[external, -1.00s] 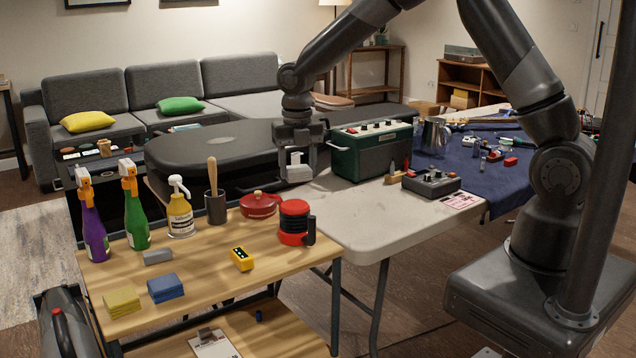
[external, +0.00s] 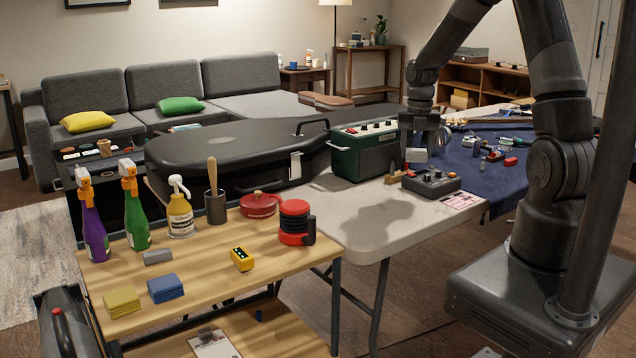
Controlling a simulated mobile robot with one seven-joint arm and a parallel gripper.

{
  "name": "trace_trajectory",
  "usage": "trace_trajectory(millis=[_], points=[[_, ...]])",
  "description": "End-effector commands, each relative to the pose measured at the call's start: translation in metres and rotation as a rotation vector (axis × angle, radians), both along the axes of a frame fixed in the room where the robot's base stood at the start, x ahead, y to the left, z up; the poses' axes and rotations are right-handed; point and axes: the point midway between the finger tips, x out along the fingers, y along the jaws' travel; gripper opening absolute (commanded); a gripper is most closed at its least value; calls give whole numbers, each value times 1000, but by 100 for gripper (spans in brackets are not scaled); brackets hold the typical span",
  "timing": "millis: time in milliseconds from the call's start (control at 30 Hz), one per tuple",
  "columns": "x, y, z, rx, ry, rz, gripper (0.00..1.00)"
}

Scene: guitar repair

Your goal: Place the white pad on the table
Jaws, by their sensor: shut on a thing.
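My gripper (external: 417,150) points down over the far part of the table (external: 365,225), just right of the green amplifier (external: 365,150). It is shut on a small pale block that looks like the white pad (external: 416,156). The pad hangs between the fingertips, partly covered by them, and seems to be above the surface; the exact gap cannot be told.
A grey pedal box (external: 431,184) and small upright items stand close below the gripper. A blue cloth (external: 495,177) with tools covers the table's right part. The pale table's front middle is clear. A wooden cart (external: 215,270) with bottles stands at front left.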

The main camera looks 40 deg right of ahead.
Motion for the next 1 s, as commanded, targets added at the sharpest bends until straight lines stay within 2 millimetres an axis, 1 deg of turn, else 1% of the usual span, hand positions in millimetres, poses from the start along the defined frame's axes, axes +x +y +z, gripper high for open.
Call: trace_trajectory(millis=[33, 100, 167, 233, 367, 600, 700, 833, 1000], points=[[-4, -8, 0, 0, 0, -12, 32], [-9, -14, 0, 0, 0, -21, 32], [-10, -16, -2, -1, 1, -25, 32], [-8, -12, -5, 0, 1, -26, 32], [4, 7, -19, 1, 2, -23, 32], [33, 49, -49, 0, 3, -22, 32], [43, 63, -60, -1, 1, -25, 32], [51, 75, -68, -1, 1, -27, 32], [54, 78, -75, -1, 1, -29, 32]])
